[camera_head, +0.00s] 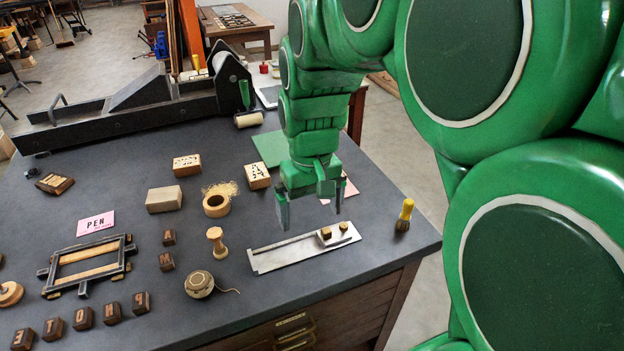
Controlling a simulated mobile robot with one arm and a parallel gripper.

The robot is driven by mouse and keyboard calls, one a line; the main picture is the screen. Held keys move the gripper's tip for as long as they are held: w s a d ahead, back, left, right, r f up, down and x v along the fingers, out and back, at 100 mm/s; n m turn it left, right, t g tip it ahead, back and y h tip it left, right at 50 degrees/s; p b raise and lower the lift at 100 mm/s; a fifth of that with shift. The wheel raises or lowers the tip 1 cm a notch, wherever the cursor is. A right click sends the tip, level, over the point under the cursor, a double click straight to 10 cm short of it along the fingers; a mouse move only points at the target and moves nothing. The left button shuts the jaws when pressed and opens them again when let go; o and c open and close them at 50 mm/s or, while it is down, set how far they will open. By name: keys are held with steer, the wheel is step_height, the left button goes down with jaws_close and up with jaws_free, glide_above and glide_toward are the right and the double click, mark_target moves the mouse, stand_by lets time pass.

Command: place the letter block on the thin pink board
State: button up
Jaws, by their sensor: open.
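Several small dark wooden letter blocks stand at the front left; one with an M (166,261) and another (169,237) stand apart from the front row, where one (141,303) is the rightmost. I cannot tell which block is meant. A thin pink sheet or board (351,188) lies partly hidden behind my gripper. A pink card reading PEN (96,223) lies at the left. My gripper (311,207) points down, open and empty, above the back of a flat metal tray (272,261), away from the dark letter blocks.
A yellow-handled brush (404,215) stands near the right edge. A long press (140,105) lies across the back.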

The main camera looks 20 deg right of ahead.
steer(key=s+a+f, duration=0.1)
steer(key=s, duration=0.7)
steer(key=s+a+f+g, duration=0.1)
steer(key=s+a, duration=0.1)
steer(key=s, duration=0.7)
steer(key=shift+s+a, duration=0.3)
